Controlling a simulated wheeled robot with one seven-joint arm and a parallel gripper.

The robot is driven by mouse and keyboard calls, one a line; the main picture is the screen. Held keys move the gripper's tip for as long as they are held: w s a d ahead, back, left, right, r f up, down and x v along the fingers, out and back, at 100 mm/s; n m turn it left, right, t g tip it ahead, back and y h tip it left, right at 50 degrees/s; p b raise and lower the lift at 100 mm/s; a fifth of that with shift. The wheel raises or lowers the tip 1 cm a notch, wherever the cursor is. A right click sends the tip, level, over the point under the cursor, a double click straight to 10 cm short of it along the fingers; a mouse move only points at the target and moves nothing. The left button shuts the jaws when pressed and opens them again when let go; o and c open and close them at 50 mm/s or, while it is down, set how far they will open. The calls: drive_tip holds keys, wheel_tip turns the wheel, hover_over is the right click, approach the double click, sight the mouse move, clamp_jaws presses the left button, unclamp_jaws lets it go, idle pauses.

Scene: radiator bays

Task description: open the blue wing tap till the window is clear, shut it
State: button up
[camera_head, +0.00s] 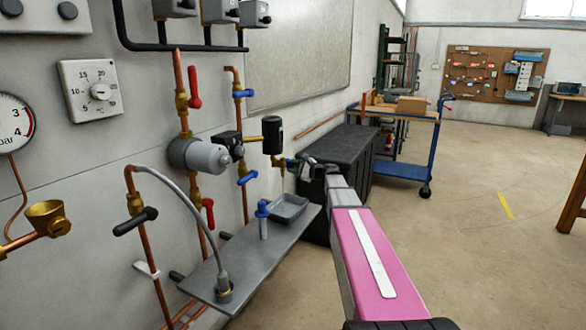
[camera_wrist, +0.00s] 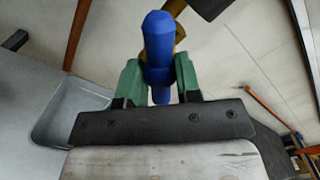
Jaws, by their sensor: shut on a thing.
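The blue wing tap (camera_wrist: 158,38) stands between the green fingers of my gripper (camera_wrist: 158,80) in the wrist view, with its long axis upright in the picture. The gripper is shut on it, and a brass body shows behind. In the head view my gripper (camera_head: 284,164) reaches in from the right, just below a black cylinder (camera_head: 272,135) on a brass side pipe; the tap is mostly hidden there. I cannot make out a window or whether it is clear.
A grey shelf (camera_head: 236,262) below carries a grey tray (camera_head: 289,207), a blue-topped post (camera_head: 262,218) and a grey hose (camera_head: 184,200). Red lever taps (camera_head: 194,88) and other blue handles (camera_head: 247,177) sit on copper pipes at the wall.

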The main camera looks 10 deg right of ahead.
drive_tip(key=shift+m, duration=2)
drive_tip(key=o, duration=0.9)
drive_tip(key=shift+d, duration=0.1)
drive_tip(key=v, duration=1)
drive_tip(key=shift+s+d, duration=0.2)
drive_tip(key=shift+s, duration=0.1)
